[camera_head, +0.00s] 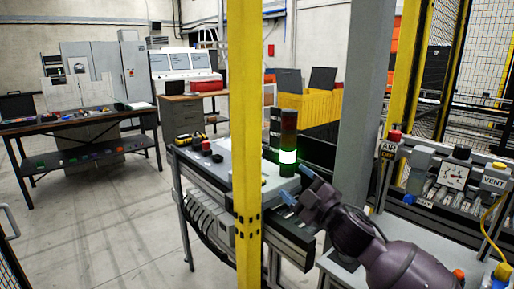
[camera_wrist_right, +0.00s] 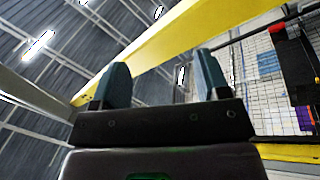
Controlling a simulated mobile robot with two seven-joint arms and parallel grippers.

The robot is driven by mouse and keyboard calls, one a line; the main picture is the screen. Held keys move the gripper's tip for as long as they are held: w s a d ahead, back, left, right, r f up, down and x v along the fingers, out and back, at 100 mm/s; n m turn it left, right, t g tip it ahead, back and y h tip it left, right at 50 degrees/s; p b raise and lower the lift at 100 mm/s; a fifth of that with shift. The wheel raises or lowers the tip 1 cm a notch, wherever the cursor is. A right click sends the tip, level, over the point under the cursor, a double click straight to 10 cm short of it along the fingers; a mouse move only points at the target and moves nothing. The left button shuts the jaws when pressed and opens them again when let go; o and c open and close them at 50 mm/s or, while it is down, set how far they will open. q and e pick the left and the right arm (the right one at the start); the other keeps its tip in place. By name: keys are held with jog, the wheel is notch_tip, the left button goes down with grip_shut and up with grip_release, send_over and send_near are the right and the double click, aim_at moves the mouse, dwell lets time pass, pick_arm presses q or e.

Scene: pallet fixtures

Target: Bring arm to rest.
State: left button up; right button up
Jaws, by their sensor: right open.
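My right arm comes in from the lower right of the head view. Its gripper (camera_head: 298,186) points up and to the left, in front of the grey bench beside the yellow post. In the right wrist view the two blue-grey fingers of the gripper (camera_wrist_right: 163,85) stand wide apart with nothing between them. The wrist camera looks up past them at the ceiling and a yellow beam. My left gripper is in neither view.
A yellow post (camera_head: 245,130) and a grey post (camera_head: 362,100) stand close to the arm. A signal tower with a lit green-white band (camera_head: 288,156) stands on the bench behind the gripper. A panel with a gauge (camera_head: 455,176) is at right. Open floor (camera_head: 110,225) lies at left.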

jog(key=s+d+f+m+h, duration=0.2)
jog(key=d+f+m+h, duration=0.15)
jog(key=f, duration=0.25)
jog(key=s+d+f+m+h, duration=0.2)
jog(key=s+d+f+m, duration=0.15)
jog(key=f, duration=0.35)
jog(key=s+d+f+m+g+h, duration=0.2)
jog(key=s+d+f+m, duration=0.1)
jog(key=s+f, duration=0.5)
jog(key=s+d+f+m+g+h, duration=0.1)
jog(key=s+d+f+m+h, duration=0.1)
jog(key=s+f, duration=0.7)
jog(key=s+d+f+m+g+h, duration=0.2)
jog(key=s+d+f+m, duration=0.3)
jog(key=s+f, duration=0.3)
jog(key=shift+s+d+f+g+h, duration=0.35)
jog(key=shift+s+d, duration=0.3)
jog(key=shift+s, duration=0.4)
